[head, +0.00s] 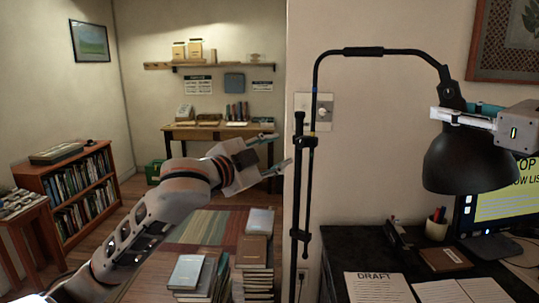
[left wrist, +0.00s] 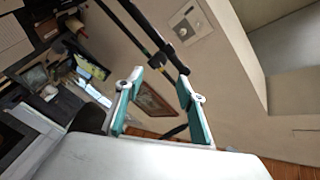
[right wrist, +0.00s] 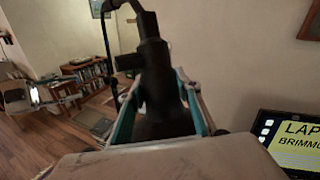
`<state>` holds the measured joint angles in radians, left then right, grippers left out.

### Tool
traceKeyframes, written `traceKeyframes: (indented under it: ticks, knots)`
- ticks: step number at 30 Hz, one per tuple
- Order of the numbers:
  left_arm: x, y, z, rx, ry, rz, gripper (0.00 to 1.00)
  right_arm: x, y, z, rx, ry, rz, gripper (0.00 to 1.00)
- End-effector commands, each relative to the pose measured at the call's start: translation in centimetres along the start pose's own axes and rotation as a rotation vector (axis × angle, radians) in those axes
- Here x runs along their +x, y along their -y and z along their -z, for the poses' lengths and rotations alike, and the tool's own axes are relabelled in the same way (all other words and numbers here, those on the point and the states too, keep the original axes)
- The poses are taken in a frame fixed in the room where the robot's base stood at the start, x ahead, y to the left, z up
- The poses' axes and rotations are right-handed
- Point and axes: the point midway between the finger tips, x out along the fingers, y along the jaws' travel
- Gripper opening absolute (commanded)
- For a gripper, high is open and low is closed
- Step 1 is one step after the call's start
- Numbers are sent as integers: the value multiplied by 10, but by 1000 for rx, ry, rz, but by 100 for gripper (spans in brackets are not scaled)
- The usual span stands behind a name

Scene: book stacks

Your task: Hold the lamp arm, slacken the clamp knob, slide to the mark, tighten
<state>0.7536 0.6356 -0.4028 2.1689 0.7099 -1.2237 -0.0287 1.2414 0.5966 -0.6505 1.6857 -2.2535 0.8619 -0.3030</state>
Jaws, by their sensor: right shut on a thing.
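The black desk lamp has an upright post with a dark clamp (head: 306,142), a curved arm (head: 363,52) and a shade (head: 468,160). I cannot clearly tell the knob from the clamp body. My right gripper (head: 457,113) is shut on the lamp's neck just above the shade; the right wrist view shows the dark neck (right wrist: 153,75) between its fingers. My left gripper (head: 277,152) is open and empty, its fingers pointing at the post and apart from it. In the left wrist view the post (left wrist: 130,12) passes beyond the open fingers (left wrist: 160,85). A small coloured band shows on it.
The dark desk (head: 350,245) carries papers (head: 380,287), a pen cup (head: 436,225) and a monitor (head: 490,205) under the shade. Book stacks (head: 187,272) stand below my left arm. A wall switch plate (head: 323,112) is behind the post.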

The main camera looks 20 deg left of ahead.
Motion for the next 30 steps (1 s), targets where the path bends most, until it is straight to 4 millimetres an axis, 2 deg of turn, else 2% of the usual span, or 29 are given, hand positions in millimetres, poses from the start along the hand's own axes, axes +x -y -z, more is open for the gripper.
traceKeyframes:
  ticks: [3,8,30]
  knots:
    - [-15,0,-1,2,1,0,39,-1,2,-4,-4,6,4,8]
    - [-24,0,0,-1,1,0,39,-1,2,-4,-4,7,4,8]
    - [-25,0,0,-1,0,0,39,-1,2,-4,-4,7,4,8]
